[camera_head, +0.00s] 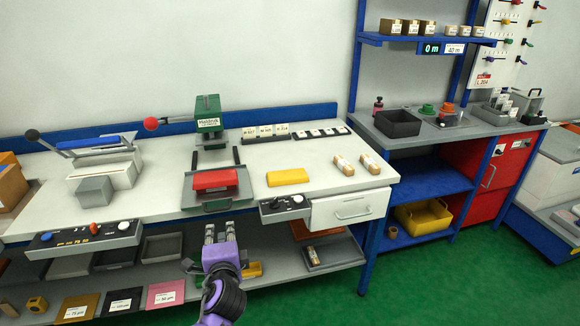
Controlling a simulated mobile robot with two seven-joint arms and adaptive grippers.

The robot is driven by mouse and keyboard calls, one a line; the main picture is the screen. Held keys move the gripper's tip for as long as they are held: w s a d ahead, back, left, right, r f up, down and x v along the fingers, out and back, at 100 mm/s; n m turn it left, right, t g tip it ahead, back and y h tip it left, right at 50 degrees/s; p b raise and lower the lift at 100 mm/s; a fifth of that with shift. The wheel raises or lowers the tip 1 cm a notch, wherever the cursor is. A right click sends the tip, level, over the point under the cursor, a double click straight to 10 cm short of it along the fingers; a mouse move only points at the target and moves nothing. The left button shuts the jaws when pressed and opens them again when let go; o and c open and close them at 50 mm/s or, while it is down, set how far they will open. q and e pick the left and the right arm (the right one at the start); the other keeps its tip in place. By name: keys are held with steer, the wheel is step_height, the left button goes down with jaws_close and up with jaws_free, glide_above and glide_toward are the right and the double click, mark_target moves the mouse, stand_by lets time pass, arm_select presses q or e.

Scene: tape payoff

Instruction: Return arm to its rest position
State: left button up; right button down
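My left gripper (220,232) is the purple one at the lower middle, in front of the workbench's front edge. Its two grey fingers point up and away from me and stand apart, with nothing visible between them. The purple and black arm (222,300) behind it comes up from the bottom edge. It hides part of the lower shelf. My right gripper is not in view.
The white workbench (150,195) holds a green press (209,122), a red block (214,180), a yellow block (287,176) and a blue-handled device (90,142). Green floor (440,280) is clear at right.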

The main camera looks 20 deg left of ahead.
arm_select(q)
steer(key=s+d+f+n+h+p, duration=0.1)
steer(key=s+d+f+n+h, duration=0.55)
steer(key=s+d+f, duration=0.35)
steer(key=s+d+f+n+g, duration=0.1)
steer(key=s+d+f, duration=0.1)
steer(key=s, duration=0.7)
steer(key=s+d+f+n+g+h+p, duration=0.1)
steer(key=s+d+f+n+g, duration=0.1)
steer(key=s+f, duration=0.3)
steer(key=s+d+f+n+g+h+p, duration=0.1)
steer(key=s+d+f+n, duration=0.1)
steer(key=s, duration=1.1)
steer(key=shift+f+g, duration=0.3)
steer(key=shift+f, duration=0.4)
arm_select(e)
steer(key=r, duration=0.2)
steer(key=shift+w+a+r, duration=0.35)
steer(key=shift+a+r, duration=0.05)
arm_select(q)
steer(key=shift+d, duration=0.1)
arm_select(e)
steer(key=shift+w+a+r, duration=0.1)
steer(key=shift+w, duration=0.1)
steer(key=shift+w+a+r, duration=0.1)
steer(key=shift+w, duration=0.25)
